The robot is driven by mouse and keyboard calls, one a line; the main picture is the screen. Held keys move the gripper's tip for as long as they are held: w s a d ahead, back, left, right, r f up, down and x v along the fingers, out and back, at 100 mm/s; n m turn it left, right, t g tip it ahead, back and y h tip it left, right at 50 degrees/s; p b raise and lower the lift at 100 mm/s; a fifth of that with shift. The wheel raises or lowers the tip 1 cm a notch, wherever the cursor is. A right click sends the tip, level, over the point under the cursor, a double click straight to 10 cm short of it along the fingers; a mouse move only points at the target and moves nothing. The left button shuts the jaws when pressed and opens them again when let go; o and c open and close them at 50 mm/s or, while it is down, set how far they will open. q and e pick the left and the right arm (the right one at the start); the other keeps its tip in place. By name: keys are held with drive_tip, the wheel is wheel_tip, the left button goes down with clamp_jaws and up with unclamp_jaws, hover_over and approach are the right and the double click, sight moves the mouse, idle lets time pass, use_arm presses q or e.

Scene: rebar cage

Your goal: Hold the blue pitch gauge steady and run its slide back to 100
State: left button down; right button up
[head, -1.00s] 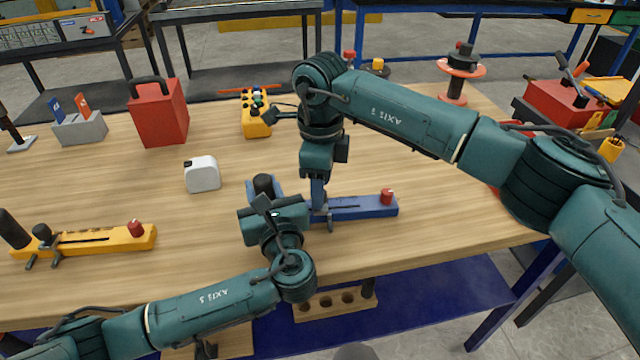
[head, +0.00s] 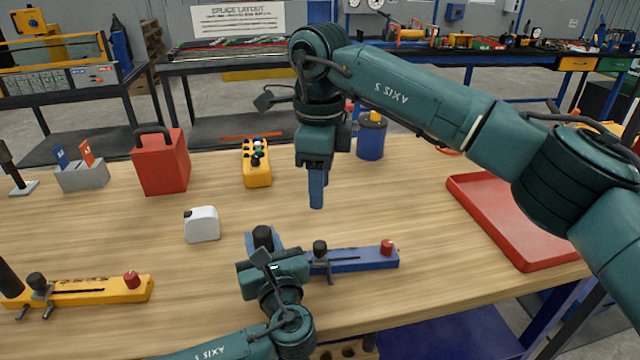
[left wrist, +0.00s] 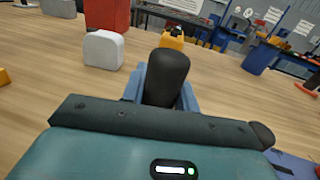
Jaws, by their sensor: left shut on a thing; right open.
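The blue pitch gauge (head: 355,259) lies on the wooden bench, a long blue bar with a red knob (head: 387,247) at its right end. Its slide, with a black knob (head: 320,248), sits on the bar just right of my left gripper; the scale is too small to read. My left gripper (head: 262,254) is shut on the gauge at its black-handled left end; its jaws partly hide that end. My right gripper (head: 317,190) is open and empty, raised above and behind the slide.
A similar yellow gauge (head: 95,290) lies at the left front. A white jug (head: 202,224), a red can (head: 160,162) and a yellow pendant (head: 256,163) stand behind. A red tray (head: 515,222) is at the right. The bench between gauge and tray is clear.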

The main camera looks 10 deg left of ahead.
drive_tip(key=shift+d+f, duration=0.1)
drive_tip(key=shift+f, duration=0.05)
drive_tip(key=shift+c, duration=0.8)
drive_tip(key=d+f+y, duration=0.1)
drive_tip(key=d, duration=0.1)
drive_tip(key=d+f+y, duration=0.1)
drive_tip(key=y, duration=0.1)
drive_tip(key=d+f+g+y, duration=0.1)
drive_tip(key=d+f, duration=0.1)
drive_tip(key=shift+w+d+y, duration=0.25)
drive_tip(key=shift+d+y, duration=0.1)
drive_tip(key=shift+y, duration=0.05)
drive_tip(key=c, duration=0.6)
drive_tip(key=d+y, duration=0.1)
drive_tip(key=d, duration=0.2)
drive_tip(key=d+f+t+y, duration=0.1)
drive_tip(key=d, duration=0.2)
drive_tip(key=s+d+y, duration=0.1)
drive_tip(key=d+y, duration=0.1)
drive_tip(key=d, duration=0.1)
drive_tip(key=shift+s+d+f, duration=0.1)
drive_tip(key=shift+f, duration=0.2)
clamp_jaws()
approach(327, 257)
drive_tip(key=f, duration=0.3)
drive_tip(key=shift+s+a+f, duration=0.2)
drive_tip(key=shift+a+f, duration=0.05)
drive_tip(key=shift+w+a+r, duration=0.1)
drive_tip(key=shift+a+r, duration=0.05)
drive_tip(key=shift+a, duration=1.6)
